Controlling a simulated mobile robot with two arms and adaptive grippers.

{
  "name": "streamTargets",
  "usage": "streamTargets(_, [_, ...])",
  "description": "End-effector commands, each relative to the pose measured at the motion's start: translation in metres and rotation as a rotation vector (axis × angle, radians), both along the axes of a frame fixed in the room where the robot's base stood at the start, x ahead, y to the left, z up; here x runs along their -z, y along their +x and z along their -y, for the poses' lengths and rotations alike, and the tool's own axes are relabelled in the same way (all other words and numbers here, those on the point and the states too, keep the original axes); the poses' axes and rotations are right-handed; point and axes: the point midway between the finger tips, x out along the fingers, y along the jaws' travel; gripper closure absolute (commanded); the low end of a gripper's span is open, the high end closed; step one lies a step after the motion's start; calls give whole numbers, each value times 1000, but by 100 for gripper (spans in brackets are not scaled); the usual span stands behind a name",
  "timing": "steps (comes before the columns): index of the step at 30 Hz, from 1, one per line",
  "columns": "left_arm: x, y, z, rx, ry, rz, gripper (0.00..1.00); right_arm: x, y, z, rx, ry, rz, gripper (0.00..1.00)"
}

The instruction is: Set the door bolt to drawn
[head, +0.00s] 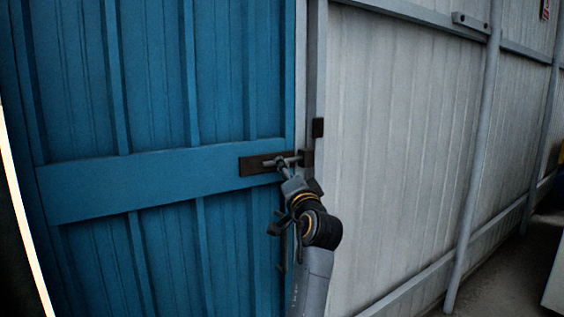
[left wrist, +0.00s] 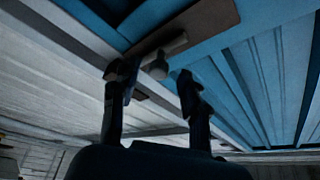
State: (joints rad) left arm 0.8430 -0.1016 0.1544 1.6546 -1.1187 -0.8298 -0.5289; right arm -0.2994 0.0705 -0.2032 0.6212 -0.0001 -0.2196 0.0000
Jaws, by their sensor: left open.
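The blue door (head: 150,100) stands shut against the grey frame post. A brown plate (head: 252,166) on its cross rail carries the door bolt (head: 281,161), a grey horizontal rod reaching toward the dark keeper (head: 307,158) on the post. Whether its tip sits inside the keeper is unclear. My left gripper (head: 286,174) is at the bolt from below. In the left wrist view, my open left gripper (left wrist: 152,82) has one finger on each side of the bolt's round knob (left wrist: 155,69); contact is unclear. One finger hides part of the rod. My right gripper is not in view.
A grey corrugated wall (head: 400,130) with rails and posts runs off to the right. A small dark block (head: 318,127) sits on the post above the keeper. Floor (head: 490,275) shows at the lower right.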

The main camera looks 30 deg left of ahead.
Motion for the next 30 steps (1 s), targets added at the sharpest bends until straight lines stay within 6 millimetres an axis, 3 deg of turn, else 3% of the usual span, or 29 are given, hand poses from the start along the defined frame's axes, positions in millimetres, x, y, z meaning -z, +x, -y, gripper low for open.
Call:
streamTargets(7, [-8, 23, -26, -1, 0, -2, 55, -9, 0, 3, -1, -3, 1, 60])
streamTargets(19, [-8, 28, -31, 2, -1, 0, 55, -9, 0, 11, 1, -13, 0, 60])
streamTargets(26, [-9, 28, -31, 2, -1, 0, 100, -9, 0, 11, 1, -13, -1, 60])
streamTargets(30, [-9, 28, -31, 1, 0, 1, 100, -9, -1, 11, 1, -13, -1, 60])
